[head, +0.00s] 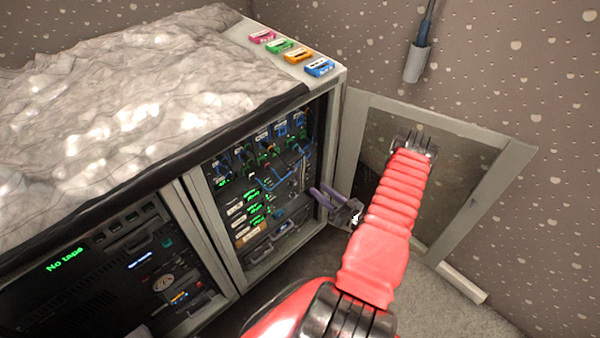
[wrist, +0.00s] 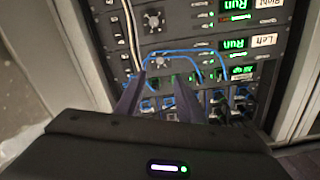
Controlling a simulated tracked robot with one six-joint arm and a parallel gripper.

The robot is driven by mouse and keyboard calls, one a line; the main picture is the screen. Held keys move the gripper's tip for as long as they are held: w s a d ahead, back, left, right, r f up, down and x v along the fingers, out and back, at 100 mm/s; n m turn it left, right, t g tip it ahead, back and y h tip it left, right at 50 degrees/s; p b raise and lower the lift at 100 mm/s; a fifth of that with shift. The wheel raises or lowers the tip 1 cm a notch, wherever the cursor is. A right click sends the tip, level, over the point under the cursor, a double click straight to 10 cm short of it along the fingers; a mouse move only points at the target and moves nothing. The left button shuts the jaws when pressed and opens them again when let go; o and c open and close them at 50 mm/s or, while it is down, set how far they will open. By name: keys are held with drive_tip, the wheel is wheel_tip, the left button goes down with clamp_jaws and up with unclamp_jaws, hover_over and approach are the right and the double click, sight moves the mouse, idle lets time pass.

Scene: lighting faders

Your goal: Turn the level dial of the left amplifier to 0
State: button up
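The amplifiers are stacked in the open rack. In the wrist view, the left amplifier (wrist: 205,62) carries a white "Left" label and green "Run" displays. Its round, light-coloured level dial (wrist: 160,62) sits among blue cables; its setting is too small to read. A similar dial (wrist: 154,20) is on the amplifier labelled "Right". My gripper (wrist: 159,80) is open and empty, with its two dark fingers apart and pointing towards the left dial. I cannot tell the remaining gap. In the head view my gripper (head: 320,194) is at the rack's open right side.
Blue cables (wrist: 205,55) loop across the amplifier fronts. The open rack door (head: 485,190) stands behind my arm. Several coloured cassettes (head: 296,55) lie on the rack top. A tape unit (head: 120,265) showing "No tape" is at left.

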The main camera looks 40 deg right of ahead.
sight(296, 169)
drive_tip(key=w, duration=1.2)
drive_tip(key=shift+w+a, duration=0.2)
drive_tip(key=shift+w, duration=0.05)
clamp_jaws()
drive_tip(key=shift+d, duration=0.2)
drive_tip(key=shift+a, duration=0.1)
